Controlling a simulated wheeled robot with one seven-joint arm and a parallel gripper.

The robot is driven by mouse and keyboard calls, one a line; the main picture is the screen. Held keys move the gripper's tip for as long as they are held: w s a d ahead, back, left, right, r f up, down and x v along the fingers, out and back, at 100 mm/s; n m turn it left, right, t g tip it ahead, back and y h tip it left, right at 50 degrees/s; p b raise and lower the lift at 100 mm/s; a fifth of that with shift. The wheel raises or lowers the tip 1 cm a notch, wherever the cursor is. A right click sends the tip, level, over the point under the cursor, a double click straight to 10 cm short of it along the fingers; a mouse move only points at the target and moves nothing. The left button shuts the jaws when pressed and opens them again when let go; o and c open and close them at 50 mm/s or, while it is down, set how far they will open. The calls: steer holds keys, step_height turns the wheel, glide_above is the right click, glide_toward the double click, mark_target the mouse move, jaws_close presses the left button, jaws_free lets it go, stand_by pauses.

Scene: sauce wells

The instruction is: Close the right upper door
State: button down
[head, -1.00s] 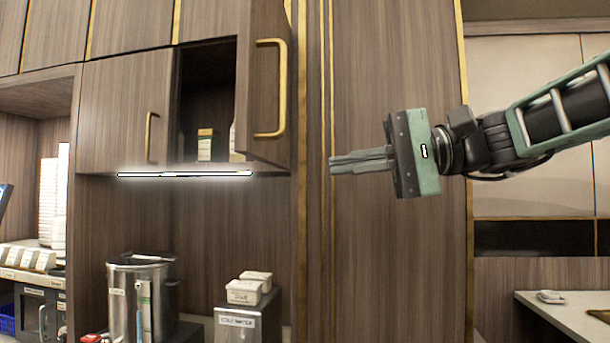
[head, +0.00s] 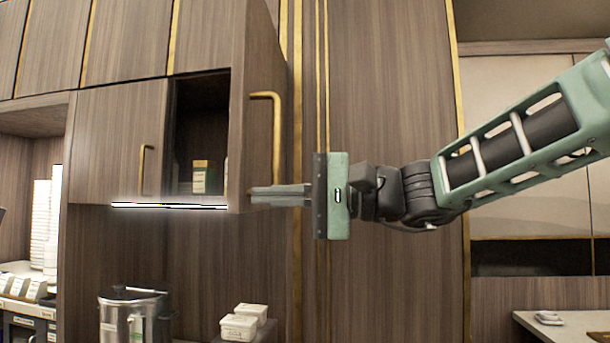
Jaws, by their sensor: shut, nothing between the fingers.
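The right upper door (head: 262,105) is the brown wood door with a gold bar handle (head: 276,140). It stands swung open at a wide angle to the cabinet, so the dark inside (head: 203,120) shows with a small box (head: 201,177) in it. My gripper (head: 252,195) is shut and empty. It points left, and its fingertips overlap the door's lower part in the picture, just below and left of the handle's lower end. I cannot tell if they touch the door.
The left upper door (head: 120,140) is closed. A lit strip (head: 170,205) runs under the cabinet. Below stand a steel urn (head: 135,318) and white containers (head: 243,322). A tall wood panel (head: 390,100) is behind my arm.

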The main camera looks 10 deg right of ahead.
steer(key=shift+w+a, duration=0.15)
steer(key=shift+a, duration=0.35)
steer(key=shift+a, duration=0.1)
